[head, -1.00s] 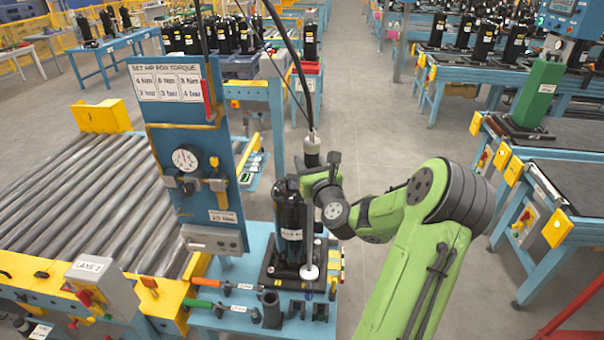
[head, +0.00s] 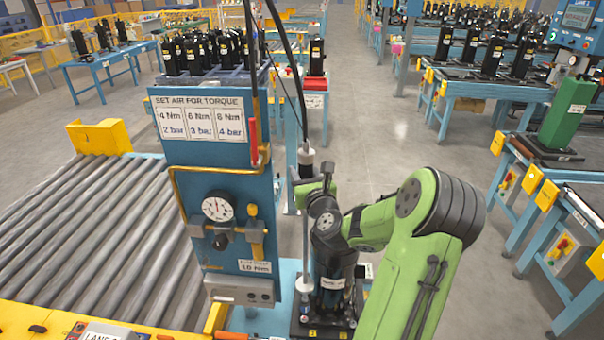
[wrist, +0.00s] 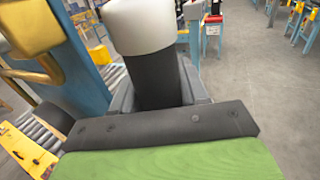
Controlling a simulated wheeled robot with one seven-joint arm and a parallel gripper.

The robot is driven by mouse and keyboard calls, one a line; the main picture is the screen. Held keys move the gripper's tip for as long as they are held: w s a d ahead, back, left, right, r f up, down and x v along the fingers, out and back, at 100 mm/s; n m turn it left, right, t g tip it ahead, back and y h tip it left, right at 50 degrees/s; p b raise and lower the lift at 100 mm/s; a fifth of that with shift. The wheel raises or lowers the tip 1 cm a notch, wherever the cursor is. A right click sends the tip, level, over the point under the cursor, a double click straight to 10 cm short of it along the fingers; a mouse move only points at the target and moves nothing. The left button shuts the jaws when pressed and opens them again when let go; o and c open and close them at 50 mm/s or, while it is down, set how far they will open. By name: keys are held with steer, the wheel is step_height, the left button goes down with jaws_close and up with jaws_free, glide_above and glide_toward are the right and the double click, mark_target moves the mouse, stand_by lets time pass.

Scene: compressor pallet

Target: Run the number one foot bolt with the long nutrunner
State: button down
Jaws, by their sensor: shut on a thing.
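The long nutrunner (head: 306,166) hangs upright from a black hose, with a white collar on top and a thin shaft running down to a white disc (head: 305,285). My gripper (head: 314,180) is shut on its black body, just below the collar. In the wrist view, the nutrunner's dark body (wrist: 152,80) stands between the jaws. The black compressor (head: 334,268) stands upright on a dark plate, partly behind my arm. The shaft's lower end is at the compressor's left side in the head view. I cannot tell whether it touches a bolt; the foot bolts are not clear.
A blue torque board (head: 205,165) with a gauge (head: 218,209) and a yellow-handled valve stands close left of the nutrunner. A roller conveyor (head: 80,235) lies farther left. Open floor (head: 400,150) lies behind and to the right.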

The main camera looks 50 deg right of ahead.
steer(key=shift+w+r, duration=0.1)
steer(key=shift+w, duration=0.05)
steer(key=shift+s+r, duration=0.1)
steer(key=shift+s, duration=0.1)
steer(key=shift+w+f, duration=0.1)
steer(key=shift+f, duration=0.45)
steer(key=shift+f+b, duration=1.85)
steer(key=shift+f, duration=0.05)
steer(key=shift+f+b, duration=1.35)
steer(key=shift+f, duration=0.5)
stand_by(0.9)
step_height(320, 180, up, 6)
steer(key=p, duration=0.5)
steer(key=shift+f+p, duration=0.25)
steer(key=shift+p, duration=0.05)
